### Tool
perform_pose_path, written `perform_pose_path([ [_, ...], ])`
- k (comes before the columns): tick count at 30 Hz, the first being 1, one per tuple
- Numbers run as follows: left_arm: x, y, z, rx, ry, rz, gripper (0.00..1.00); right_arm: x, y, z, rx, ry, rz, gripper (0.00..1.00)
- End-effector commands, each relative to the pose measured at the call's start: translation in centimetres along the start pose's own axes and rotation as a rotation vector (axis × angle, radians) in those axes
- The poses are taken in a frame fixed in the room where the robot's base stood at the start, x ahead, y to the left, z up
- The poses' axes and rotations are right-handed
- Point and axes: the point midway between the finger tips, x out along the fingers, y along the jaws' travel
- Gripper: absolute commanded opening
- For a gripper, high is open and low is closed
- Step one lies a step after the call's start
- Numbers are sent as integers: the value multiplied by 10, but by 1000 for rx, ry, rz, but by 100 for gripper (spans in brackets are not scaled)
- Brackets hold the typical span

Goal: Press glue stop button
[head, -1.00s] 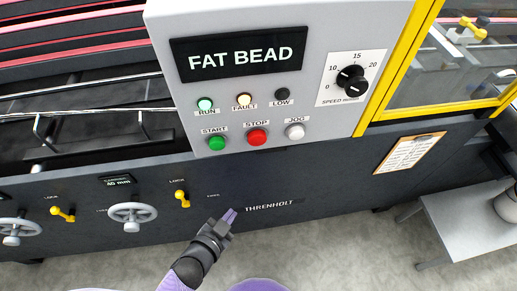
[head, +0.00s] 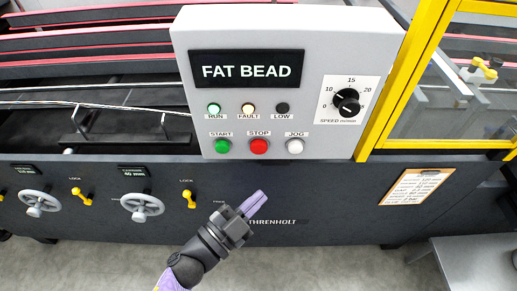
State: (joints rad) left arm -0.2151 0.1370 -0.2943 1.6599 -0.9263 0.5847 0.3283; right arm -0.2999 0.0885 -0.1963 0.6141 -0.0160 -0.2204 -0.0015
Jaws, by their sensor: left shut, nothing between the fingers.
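The red STOP button (head: 259,146) sits on the grey control panel (head: 300,60), between the green START button (head: 222,146) and the white JOG button (head: 295,147). My left gripper (head: 262,194) is below the panel, in front of the dark machine front. Its purple fingers are shut, empty and point up and right, below the STOP button and apart from it. My right gripper is not in view.
The panel display (head: 247,69) reads FAT BEAD. The RUN lamp (head: 214,108) and FAULT lamp (head: 248,108) are lit; the LOW lamp is dark. A speed knob (head: 347,101), handwheels (head: 141,207), yellow lock levers (head: 188,198) and a clipboard (head: 415,186) are nearby.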

Motion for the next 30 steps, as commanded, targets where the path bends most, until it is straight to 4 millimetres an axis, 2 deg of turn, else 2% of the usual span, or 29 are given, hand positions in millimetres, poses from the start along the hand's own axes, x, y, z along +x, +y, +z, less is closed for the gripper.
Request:
perform_pose_path([
  [12, 39, -28, 32, 1, -2, 0, 0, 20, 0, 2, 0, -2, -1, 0],
  [18, 54, -39, 41, 0, -2, 0, 0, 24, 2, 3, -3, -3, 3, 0],
  [30, 59, -43, 44, -1, -2, 0, 0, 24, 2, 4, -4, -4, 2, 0],
])
